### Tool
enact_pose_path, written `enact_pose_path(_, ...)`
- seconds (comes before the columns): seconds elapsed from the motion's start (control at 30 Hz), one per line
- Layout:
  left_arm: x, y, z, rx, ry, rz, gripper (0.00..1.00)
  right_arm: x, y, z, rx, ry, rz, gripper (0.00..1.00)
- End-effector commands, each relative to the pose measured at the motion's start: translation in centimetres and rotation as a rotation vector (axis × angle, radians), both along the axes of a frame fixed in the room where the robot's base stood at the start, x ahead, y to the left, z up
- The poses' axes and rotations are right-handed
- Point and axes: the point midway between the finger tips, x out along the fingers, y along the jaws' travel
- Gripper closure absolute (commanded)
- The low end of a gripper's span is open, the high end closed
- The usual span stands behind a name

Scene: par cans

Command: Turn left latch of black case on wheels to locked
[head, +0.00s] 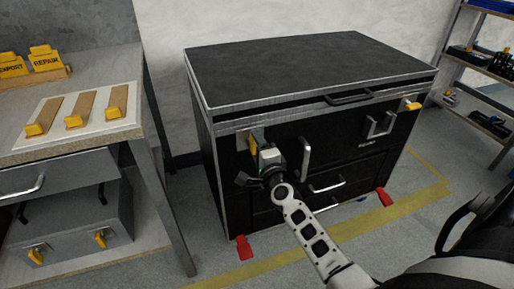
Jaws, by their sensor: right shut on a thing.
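The visible part of this latch looks roughly upright. My right gripper (262,152) is at the left latch and shut on it; its fingertips are largely hidden. The case's right latch (413,106) is yellow and sits free, lying nearly level. My left gripper is not in view.
A workbench (130,90) with yellow levers stands close on the left. A shelf (470,60) stands at the right. Yellow-taped floor lies in front.

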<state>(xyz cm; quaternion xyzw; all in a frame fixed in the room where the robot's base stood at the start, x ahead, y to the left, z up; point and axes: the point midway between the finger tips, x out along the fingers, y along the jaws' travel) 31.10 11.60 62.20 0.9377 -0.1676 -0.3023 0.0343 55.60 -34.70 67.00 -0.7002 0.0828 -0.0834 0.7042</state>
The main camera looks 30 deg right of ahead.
Motion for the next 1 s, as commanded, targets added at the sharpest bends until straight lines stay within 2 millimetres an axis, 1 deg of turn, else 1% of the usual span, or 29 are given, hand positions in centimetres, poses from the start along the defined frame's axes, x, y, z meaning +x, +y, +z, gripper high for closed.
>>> enact_pose_path(0.4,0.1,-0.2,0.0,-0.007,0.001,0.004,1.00,-0.1,0.0,-0.1,0.015,-0.002,-0.001,0.65)
enact_pose_path(0.43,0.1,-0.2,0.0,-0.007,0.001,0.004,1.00,-0.1,0.0,-0.1,0.015,-0.002,-0.001,0.39)
enact_pose_path(0.47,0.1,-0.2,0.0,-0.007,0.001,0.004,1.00,-0.1,0.0,-0.1,0.015,-0.002,-0.001,0.31)
enact_pose_path(0.5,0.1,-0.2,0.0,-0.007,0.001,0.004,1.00,-0.1,0.0,-0.1,0.015,-0.002,-0.001,0.20)
enact_pose_path(0.83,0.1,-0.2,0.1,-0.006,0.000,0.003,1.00,-0.2,0.1,-0.1,0.010,-0.001,0.000,0.20)
enact_pose_path(0.93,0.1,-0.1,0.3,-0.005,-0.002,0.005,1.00,-1.1,0.3,-0.1,0.010,0.001,0.000,0.20)
enact_pose_path(1.0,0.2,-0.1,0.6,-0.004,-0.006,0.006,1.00,-2.2,0.6,-0.1,0.012,0.001,0.000,0.20)
